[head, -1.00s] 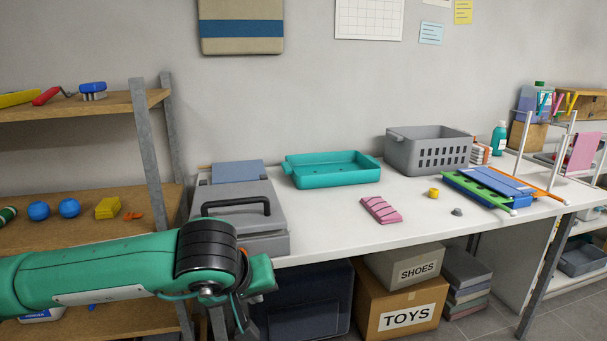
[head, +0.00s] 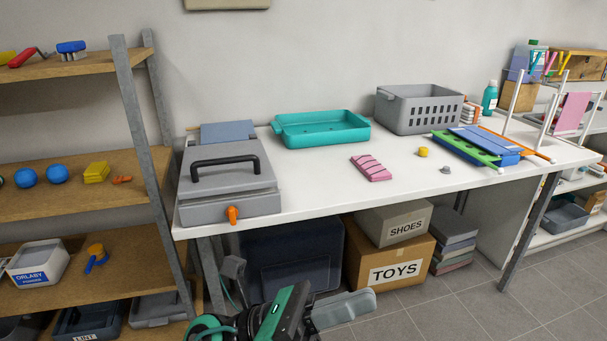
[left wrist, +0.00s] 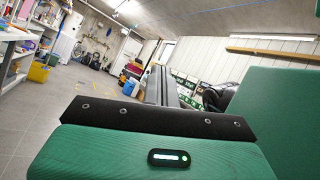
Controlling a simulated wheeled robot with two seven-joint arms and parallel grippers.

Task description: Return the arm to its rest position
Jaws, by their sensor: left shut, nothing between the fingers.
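My left gripper (head: 345,309) shows at the bottom edge of the head view, low in front of the table and below its top. It is shut with nothing held. Part of my green and black left arm (head: 280,318) shows beside it, and the rest is cut off by the frame. The left wrist view shows mostly my own green and black housing (left wrist: 150,150), with the room behind it. My right gripper is in neither view.
The white table (head: 320,190) holds a grey case (head: 225,190), a teal tray (head: 320,131) and a grey basket (head: 418,112). Wooden shelves (head: 70,205) stand at left. Boxes, including a TOYS box (head: 395,270), sit under the table. Floor (head: 450,310) at lower right is clear.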

